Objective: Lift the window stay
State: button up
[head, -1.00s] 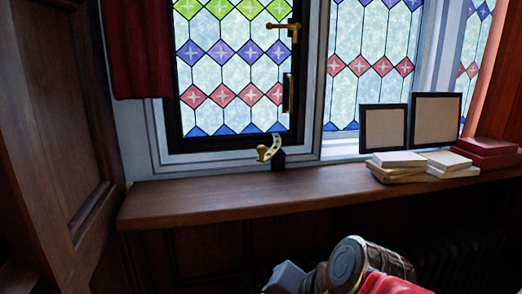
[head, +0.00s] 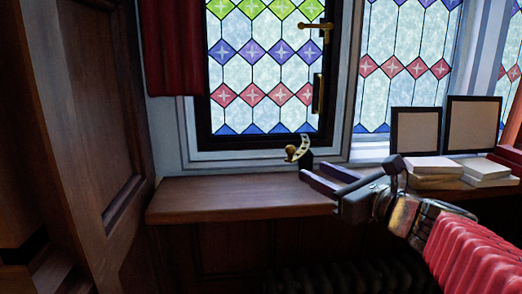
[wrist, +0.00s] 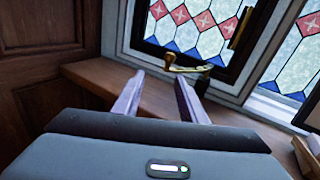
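The window stay (head: 298,149) is a small curved brass piece with holes and a rounded end. It sits at the bottom of the dark window frame (head: 203,125), just above the wooden sill. In the wrist view the stay (wrist: 183,67) shows beyond and between my fingertips, near the right one. My gripper (head: 308,180) is open and empty, with its two pale purple fingers apart. In the head view it is over the sill, just below and to the right of the stay. In the wrist view the gripper (wrist: 160,77) points toward the stay, apparently without touching it.
On the right of the sill (head: 220,192) stand two framed boards (head: 415,132) and stacks of pale books (head: 435,170). A red curtain (head: 172,50) hangs at the upper left. A wooden panel (head: 120,130) stands left. The sill's left part is clear.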

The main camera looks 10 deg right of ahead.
aim_at(293, 151)
jog(key=shift+w+d+r+m+t+h, duration=0.2)
jog(key=shift+d+r+m, duration=0.1)
jog(key=shift+d+m, duration=0.1)
jog(key=shift+w+d+r+m+t+h, duration=0.1)
jog(key=shift+d+r+m+t, duration=0.15)
jog(key=shift+d+m, duration=0.1)
jog(key=shift+w, duration=0.15)
jog(key=x, duration=1.3)
jog(key=shift+w+a, duration=0.25)
grip_shut()
